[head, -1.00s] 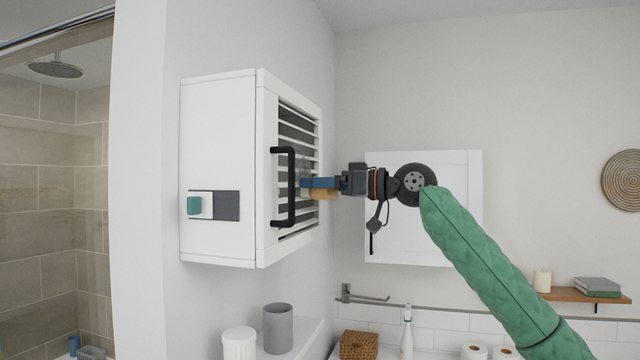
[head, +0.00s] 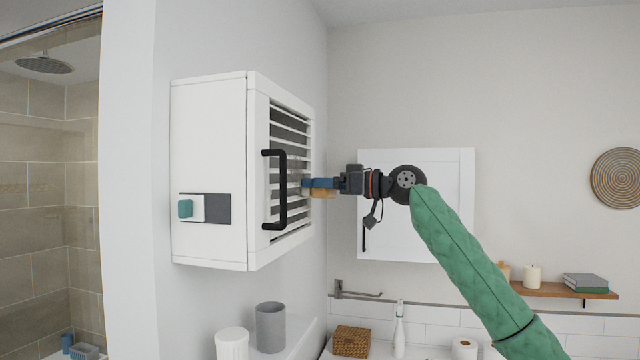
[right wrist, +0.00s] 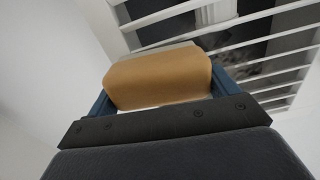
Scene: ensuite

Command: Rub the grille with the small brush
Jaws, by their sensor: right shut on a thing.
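The grille (head: 290,125) is the white slatted front of a white wall cabinet, with dark gaps between the slats. Its slats also cross the top and right of the right wrist view (right wrist: 290,42). My right gripper (head: 312,183) has blue fingers shut on the small brush (head: 323,194). The brush's tan block shows between the fingers in the right wrist view (right wrist: 160,80), with a greyish edge towards the grille. The brush is at the grille's right part, around mid-height; I cannot tell whether the bristles touch the slats. My left gripper is out of view.
A black bar handle (head: 275,190) stands out from the cabinet front, left of the brush. A teal knob (head: 185,208) is on the cabinet's side. Below, a grey cup (head: 270,328) and a white ribbed container (head: 232,344) stand on a ledge. A white panel (head: 430,210) hangs behind my gripper.

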